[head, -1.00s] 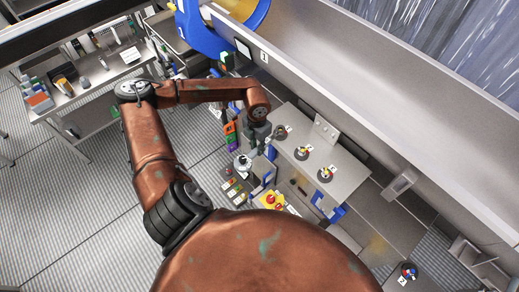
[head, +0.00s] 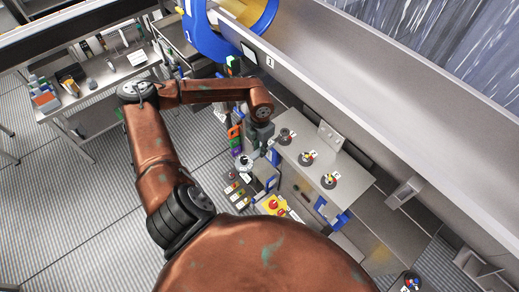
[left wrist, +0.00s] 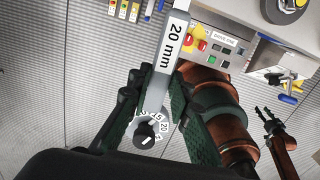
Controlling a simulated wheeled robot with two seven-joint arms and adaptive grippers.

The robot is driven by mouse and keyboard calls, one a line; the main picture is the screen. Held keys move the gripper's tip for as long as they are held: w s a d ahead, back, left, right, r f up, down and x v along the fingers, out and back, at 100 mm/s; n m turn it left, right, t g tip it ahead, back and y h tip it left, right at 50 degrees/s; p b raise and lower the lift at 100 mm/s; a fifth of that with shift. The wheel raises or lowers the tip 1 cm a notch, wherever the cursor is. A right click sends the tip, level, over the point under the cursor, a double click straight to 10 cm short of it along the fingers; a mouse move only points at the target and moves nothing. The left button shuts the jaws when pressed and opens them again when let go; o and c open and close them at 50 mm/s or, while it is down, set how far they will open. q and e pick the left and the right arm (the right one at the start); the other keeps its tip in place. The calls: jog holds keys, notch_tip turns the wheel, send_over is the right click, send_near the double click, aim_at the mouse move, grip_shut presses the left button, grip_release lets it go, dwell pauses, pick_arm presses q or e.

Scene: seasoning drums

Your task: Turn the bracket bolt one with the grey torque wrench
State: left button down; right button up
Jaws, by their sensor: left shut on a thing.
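My left gripper (left wrist: 150,110) has dark green fingers and is shut on a grey wrench (left wrist: 172,50) marked "20 mm". In the left wrist view the wrench runs up out of the top of the picture, so its far end is not seen. A black knob on a white numbered ring (left wrist: 147,130) shows between the fingers; I cannot tell whether it belongs to the wrench. In the head view my left gripper (head: 259,135) is beside the left edge of the grey worktop, and the wrench is hidden or too small there. An upright metal plate with holes (head: 331,136) stands on the worktop; I cannot make out bolt one.
Several round dark stands with small coloured parts sit on the worktop, one near its middle (head: 307,158). A control panel with a red button on yellow (head: 275,205) is below it. A blue drum ring (head: 262,22) and a long grey ledge (head: 340,85) are behind.

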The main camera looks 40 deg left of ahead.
pick_arm(q)
jog(key=shift+r+p, duration=0.8)
jog(key=shift+r, duration=1.55)
jog(key=shift+w+d+f+m+b, duration=0.25)
jog(key=shift+d+m+b, duration=0.2)
jog(key=shift+m, duration=0.25)
jog(key=w+d+m+b, duration=0.1)
jog(key=d+m+b, duration=0.6)
jog(key=m, duration=0.9)
jog(key=w+d+m+b, duration=0.2)
jog(key=d+m+b, duration=0.5)
jog(key=d+m, duration=0.4)
jog(key=m, duration=0.6)
jog(key=shift+w+m, duration=0.3)
